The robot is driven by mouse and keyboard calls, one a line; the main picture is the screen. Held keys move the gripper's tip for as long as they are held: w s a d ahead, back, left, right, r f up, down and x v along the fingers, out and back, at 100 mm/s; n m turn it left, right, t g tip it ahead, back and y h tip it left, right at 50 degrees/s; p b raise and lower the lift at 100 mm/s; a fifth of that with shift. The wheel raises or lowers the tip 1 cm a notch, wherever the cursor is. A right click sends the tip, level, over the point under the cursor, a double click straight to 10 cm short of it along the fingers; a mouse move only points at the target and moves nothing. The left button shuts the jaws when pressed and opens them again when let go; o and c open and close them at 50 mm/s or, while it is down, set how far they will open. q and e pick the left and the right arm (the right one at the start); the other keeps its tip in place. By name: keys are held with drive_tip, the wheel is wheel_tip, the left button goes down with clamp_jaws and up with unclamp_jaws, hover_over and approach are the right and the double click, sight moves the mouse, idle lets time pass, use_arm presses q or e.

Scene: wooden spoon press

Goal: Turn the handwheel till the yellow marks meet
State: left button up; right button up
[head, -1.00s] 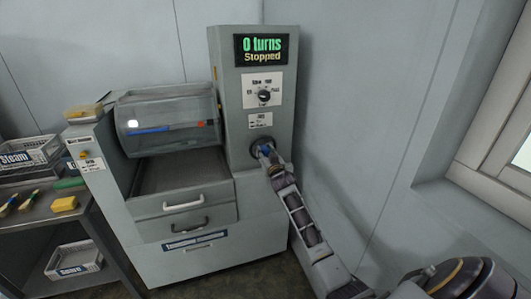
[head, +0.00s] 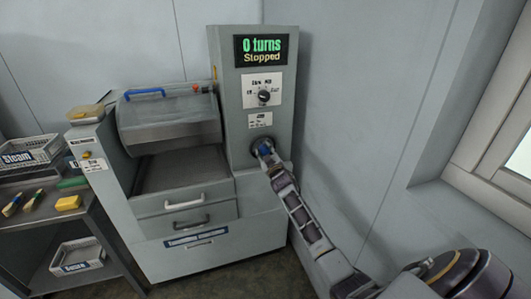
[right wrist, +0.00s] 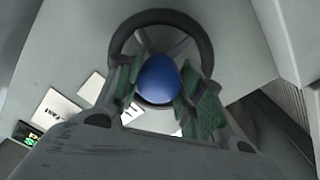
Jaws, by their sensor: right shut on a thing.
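The handwheel is a small dark ring on the front of the tall grey column; its ring (right wrist: 209,52) surrounds a blue knob (right wrist: 158,78) in the right wrist view. My right gripper (head: 265,153) is shut on the blue knob, with a green-padded finger on each side. The grey drum (head: 165,120) has a blue bar (head: 145,93) near its top. A small yellow-orange mark (head: 205,89) is at the drum's right end, beside a red spot. Another small yellowish mark (head: 215,73) is on the column's left edge, slightly higher and apart. My left gripper is out of view.
The display (head: 262,50) reads "0 turns Stopped", above a black dial (head: 264,96). A side table (head: 45,220) at left holds brushes, a yellow block (head: 69,203) and a basket (head: 28,153). The wall and window are close at right.

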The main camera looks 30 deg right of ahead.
idle(0.3)
drive_tip(key=o, duration=1)
drive_tip(key=shift+v, duration=6)
